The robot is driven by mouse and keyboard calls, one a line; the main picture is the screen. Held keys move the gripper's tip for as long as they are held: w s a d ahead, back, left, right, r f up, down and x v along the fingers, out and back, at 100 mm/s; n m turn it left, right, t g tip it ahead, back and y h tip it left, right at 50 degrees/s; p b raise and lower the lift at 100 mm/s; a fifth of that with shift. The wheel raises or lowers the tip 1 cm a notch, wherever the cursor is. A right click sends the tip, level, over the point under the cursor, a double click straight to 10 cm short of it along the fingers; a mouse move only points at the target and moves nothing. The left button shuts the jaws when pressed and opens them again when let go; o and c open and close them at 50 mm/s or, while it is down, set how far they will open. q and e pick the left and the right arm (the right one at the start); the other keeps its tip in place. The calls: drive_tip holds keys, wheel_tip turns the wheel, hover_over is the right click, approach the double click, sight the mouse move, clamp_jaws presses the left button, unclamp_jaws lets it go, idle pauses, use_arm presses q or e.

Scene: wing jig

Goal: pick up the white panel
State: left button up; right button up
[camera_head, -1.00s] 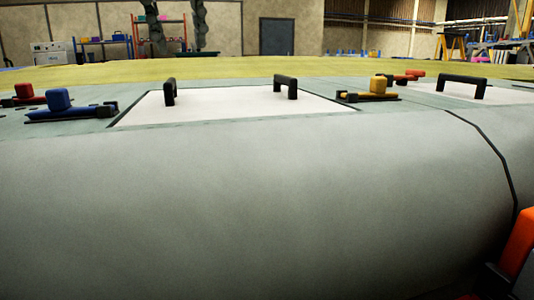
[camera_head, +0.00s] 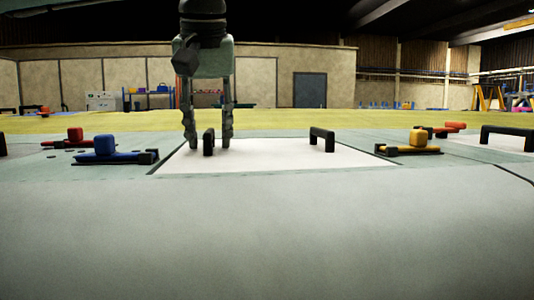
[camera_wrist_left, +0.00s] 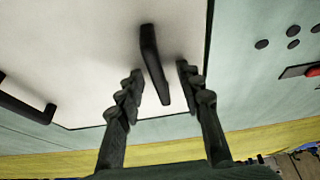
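The white panel (camera_head: 275,157) lies flat in a dark-edged opening in the grey-green wing skin, with two black handles on top. The left handle (camera_head: 208,142) and the right handle (camera_head: 322,138) stand upright. My left gripper (camera_head: 207,145) points down from above, with one finger on each side of the left handle. In the left wrist view, this handle (camera_wrist_left: 153,62) lies between the two open fingertips (camera_wrist_left: 160,82), with gaps on both sides. The white panel (camera_wrist_left: 85,50) and its other handle (camera_wrist_left: 27,107) also show there. My right gripper is not in view.
A blue clamp (camera_head: 110,153) sits left of the panel, with a red one (camera_head: 75,137) behind it. A yellow clamp (camera_head: 415,143) sits right of the panel. Another black handle (camera_head: 506,134) stands at the far right. The wing surface in front is clear.

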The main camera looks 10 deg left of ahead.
use_arm(q)
drive_tip(key=shift+c, duration=0.6)
clamp_jaws()
drive_tip(key=shift+r, duration=0.1)
